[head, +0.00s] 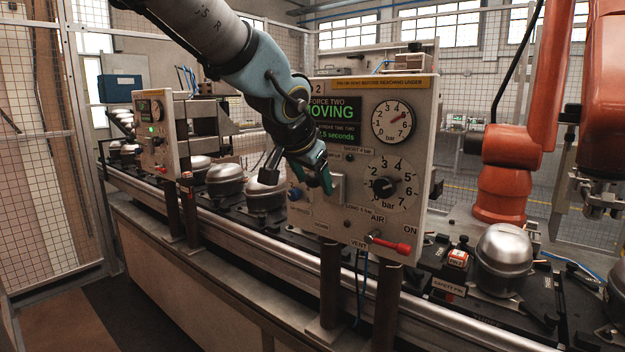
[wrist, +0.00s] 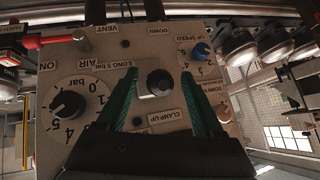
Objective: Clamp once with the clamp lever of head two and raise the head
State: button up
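The panel of head two (head: 420,120) stands upright in the head view. Its green screen (head: 333,113) reads "FORCE TWO MOVING" with a line in seconds below. My gripper (head: 326,179) is at the left-middle of the panel front. In the wrist view, which shows the panel upside down, the dark round end of the clamp lever (wrist: 160,83) sits on a pale plate between my two green fingers. Gaps show on both sides, so the gripper is open around it. Labels "LONG 5 bar" and "CLAMP UP" are beside it. In the head view my gripper hides the lever.
A red-handled air valve (head: 390,245), a pressure gauge (head: 393,121) and a black regulator knob (head: 384,187) are on the panel. A blue knob (wrist: 201,50) is near the lever. A compressor dome (head: 504,258) stands on the line at right. An orange robot (head: 503,190) stands behind.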

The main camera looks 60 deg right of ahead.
jog(key=shift+a+r, duration=0.1)
jog(key=b+v, duration=0.2)
jog(key=v, duration=0.8)
jog(key=shift+a+r, duration=0.2)
jog(key=shift+a, duration=0.05)
jog(key=w+a+f+n+t+y, duration=0.1)
jog(key=w+a+f+n+y, duration=0.25)
jog(key=w+a+f, duration=0.65)
jog(key=w+a+f+n+y, duration=0.2)
jog(key=w+a+f+n, duration=0.35)
jog(key=w+a, duration=0.75)
jog(key=s+a+f+n+g+y, duration=0.1)
jog(key=a+f+n, duration=0.3)
jog(key=a, duration=1)
jog(key=s+a+f+n+g+y, duration=0.1)
jog(key=a+f+n, duration=0.3)
jog(key=a+f, duration=0.4)
jog(key=s+a, duration=0.1)
jog(key=a, duration=0.5)
jog(key=shift+a+n+y, duration=0.25)
jog(key=shift+n+y, duration=0.05)
jog(key=shift+y, duration=0.05)
